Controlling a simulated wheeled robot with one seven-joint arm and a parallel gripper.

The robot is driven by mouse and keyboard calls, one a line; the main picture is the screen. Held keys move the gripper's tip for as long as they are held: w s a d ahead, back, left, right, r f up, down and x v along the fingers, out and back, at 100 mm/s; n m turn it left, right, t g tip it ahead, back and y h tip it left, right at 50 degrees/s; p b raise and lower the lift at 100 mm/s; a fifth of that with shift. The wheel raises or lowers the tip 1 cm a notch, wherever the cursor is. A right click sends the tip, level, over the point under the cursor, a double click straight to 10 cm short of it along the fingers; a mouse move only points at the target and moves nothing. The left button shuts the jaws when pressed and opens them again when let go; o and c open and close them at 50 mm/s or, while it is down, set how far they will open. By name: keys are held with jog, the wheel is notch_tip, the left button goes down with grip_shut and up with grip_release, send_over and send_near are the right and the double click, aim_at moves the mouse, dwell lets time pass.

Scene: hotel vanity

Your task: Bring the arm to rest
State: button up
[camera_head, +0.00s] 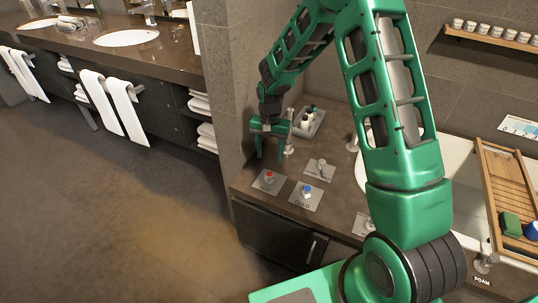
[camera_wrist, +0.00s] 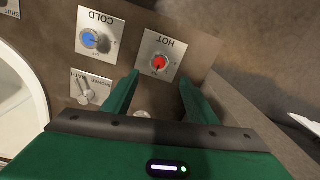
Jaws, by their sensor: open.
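My green gripper (camera_head: 271,154) is above the counter (camera_head: 248,190) near its far left corner, with its fingers pointing down. The fingers (camera_wrist: 160,80) are spread with nothing between them in the wrist view. The red HOT knob (camera_head: 269,177) lies just ahead of the fingertips in the wrist view (camera_wrist: 159,64), apart from them as far as I can tell. The blue COLD knob (camera_head: 306,190) is beside it and also shows in the wrist view (camera_wrist: 90,40). My arm is raised and bent, reaching over the counter.
A lever plate (camera_head: 320,170) sits behind the knobs and shows in the wrist view (camera_wrist: 88,91). A tray (camera_head: 309,122) with small bottles stands close behind my gripper. A wall (camera_head: 226,90) is to its left. A wooden caddy (camera_head: 508,180) spans the tub at right. The floor is clear.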

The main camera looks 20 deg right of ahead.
jog(key=shift+d, duration=0.1)
jog(key=s+d+r+h, duration=0.1)
jog(key=s+d+r, duration=1.4)
jog(key=s+r, duration=0.3)
jog(key=s+d+r, duration=0.1)
jog(key=s+r, duration=0.2)
jog(key=s, duration=0.7)
jog(key=s+r+y, duration=0.1)
jog(key=s+r, duration=0.2)
jog(key=s, duration=0.7)
jog(key=shift+s+d+r, duration=0.15)
jog(key=shift+s+d, duration=0.2)
jog(key=shift+d, duration=0.05)
jog(key=shift+w, duration=0.15)
jog(key=shift+w+f, duration=0.25)
jog(key=shift+w, duration=0.25)
